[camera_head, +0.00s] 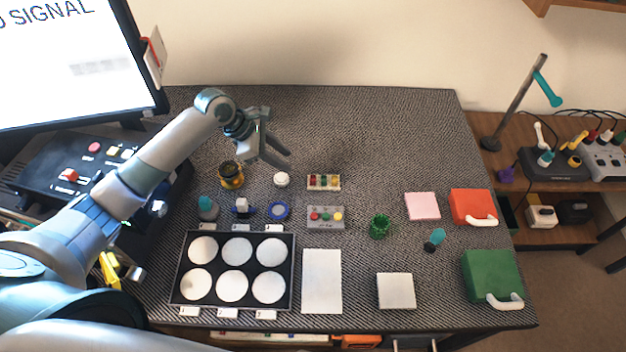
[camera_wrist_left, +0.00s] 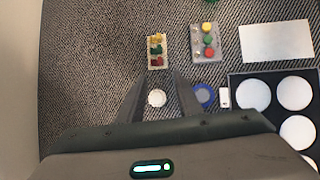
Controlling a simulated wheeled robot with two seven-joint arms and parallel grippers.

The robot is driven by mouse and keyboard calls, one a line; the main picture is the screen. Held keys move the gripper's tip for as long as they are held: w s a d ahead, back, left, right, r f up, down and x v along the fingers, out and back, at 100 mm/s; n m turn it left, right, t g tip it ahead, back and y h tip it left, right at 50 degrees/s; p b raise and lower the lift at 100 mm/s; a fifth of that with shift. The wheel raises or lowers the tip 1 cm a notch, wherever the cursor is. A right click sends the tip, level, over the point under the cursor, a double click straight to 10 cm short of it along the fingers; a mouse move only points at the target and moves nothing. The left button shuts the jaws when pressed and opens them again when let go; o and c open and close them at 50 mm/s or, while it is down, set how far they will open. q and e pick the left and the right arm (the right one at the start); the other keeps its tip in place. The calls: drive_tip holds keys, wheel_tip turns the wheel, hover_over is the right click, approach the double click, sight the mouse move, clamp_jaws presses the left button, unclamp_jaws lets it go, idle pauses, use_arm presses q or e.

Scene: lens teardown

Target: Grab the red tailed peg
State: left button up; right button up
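A small cream rack (camera_head: 323,182) stands near the middle of the table and holds small red, green and yellow pieces. The red piece (camera_wrist_left: 158,62) is at the rack's end nearest my gripper in the left wrist view. It looks most like the red tailed peg, but its tail is too small to make out. My left gripper (camera_head: 287,161) is above the table, left of and behind the rack in the head view. Its two fingers are apart and empty in the left wrist view (camera_wrist_left: 158,80). My right gripper is not in view.
A grey block (camera_head: 325,224) with red, green and yellow round tops is in front of the rack. A white round piece (camera_head: 281,180) and blue ring (camera_head: 279,211) are to the left. A black tray (camera_head: 235,308) holds white discs. The table's back is clear.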

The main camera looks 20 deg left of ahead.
use_arm(q)
drive_tip(key=p, duration=0.2)
approach(312, 180)
drive_tip(key=x, duration=0.3)
drive_tip(key=shift+d, duration=0.15)
drive_tip(key=shift+w+d+f, duration=0.15)
drive_tip(key=shift+d+f, duration=0.1)
drive_tip(key=shift+f, duration=0.15)
drive_tip(key=shift+p+x, duration=0.65)
drive_tip(key=shift+x, duration=1.5)
clamp_jaws()
drive_tip(key=shift+a, duration=0.1)
